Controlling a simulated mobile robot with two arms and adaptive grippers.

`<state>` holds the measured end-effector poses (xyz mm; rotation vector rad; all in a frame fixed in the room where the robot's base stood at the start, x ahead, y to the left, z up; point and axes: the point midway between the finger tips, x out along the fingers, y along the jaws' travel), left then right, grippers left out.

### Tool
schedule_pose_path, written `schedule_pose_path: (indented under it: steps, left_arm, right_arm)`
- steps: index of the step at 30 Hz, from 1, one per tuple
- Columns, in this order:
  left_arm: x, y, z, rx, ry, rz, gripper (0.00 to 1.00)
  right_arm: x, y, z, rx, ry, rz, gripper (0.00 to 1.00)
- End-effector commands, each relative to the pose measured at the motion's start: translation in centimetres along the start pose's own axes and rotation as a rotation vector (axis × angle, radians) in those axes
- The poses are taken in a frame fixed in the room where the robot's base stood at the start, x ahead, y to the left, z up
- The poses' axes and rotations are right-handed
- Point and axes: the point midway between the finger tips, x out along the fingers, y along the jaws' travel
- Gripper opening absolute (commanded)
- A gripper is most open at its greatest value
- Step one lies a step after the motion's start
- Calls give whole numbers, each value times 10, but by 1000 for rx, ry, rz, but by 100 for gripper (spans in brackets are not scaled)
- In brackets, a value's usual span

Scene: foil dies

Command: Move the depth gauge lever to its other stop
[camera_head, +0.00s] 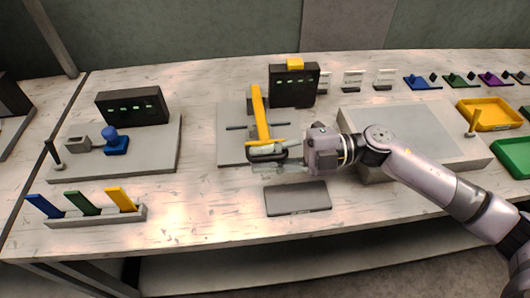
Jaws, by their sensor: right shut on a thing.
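A long yellow lever (259,108) stands on a grey base plate (230,122) in the middle of the table, in front of a dark box with green lights (294,86). A thin dark bar (238,127) crosses beside the lever. My right gripper (262,151) comes in from the right and is shut on the near end of the yellow lever; its fingers partly hide that end. I cannot read any label naming the depth gauge. My left gripper is not in view.
A dark flat plate (297,198) lies just in front of my right gripper. At left are another station with a blue knob (115,144) and a rack (97,216) of coloured strips.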

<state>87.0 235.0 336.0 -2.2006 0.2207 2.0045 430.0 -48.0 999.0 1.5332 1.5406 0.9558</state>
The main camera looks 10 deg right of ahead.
Motion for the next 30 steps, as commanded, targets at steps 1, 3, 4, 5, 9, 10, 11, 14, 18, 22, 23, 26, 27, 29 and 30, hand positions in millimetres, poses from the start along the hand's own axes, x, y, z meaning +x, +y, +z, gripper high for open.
schedule_pose_path:
  steps: [1,3,4,5,9,10,11,14,18,22,23,26,27,29,30]
  left_arm:
    - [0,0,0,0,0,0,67]
    - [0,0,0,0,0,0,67]
    - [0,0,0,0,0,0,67]
    - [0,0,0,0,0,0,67]
    - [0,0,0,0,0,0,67]
    - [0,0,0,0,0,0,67]
    - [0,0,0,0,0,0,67]
    - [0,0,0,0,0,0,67]
    - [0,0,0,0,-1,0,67]
    - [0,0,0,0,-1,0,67]
    - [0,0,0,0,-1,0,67]
    - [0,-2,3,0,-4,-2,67]
    - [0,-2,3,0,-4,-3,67]
    - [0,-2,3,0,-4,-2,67]
    - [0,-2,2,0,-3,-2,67]
  right_arm:
    - [0,-1,0,7,-1,-1,0]
    - [0,-1,0,7,-1,-1,0]
    - [0,-1,0,7,-1,-1,0]
    - [0,-1,0,7,-1,-1,0]
    - [0,-1,1,8,-1,-1,15]
    - [0,-1,1,7,-2,-1,17]
    - [0,-1,1,7,-1,-1,19]
    - [0,-1,0,6,-1,0,26]
    - [0,0,0,4,0,0,31]
    - [0,0,0,3,0,1,31]
    - [0,0,0,3,0,1,31]
    - [-1,0,0,3,0,1,31]
    - [-2,0,0,3,-1,1,31]
    - [-7,0,1,3,-4,0,31]
    - [-12,0,1,4,-5,0,31]
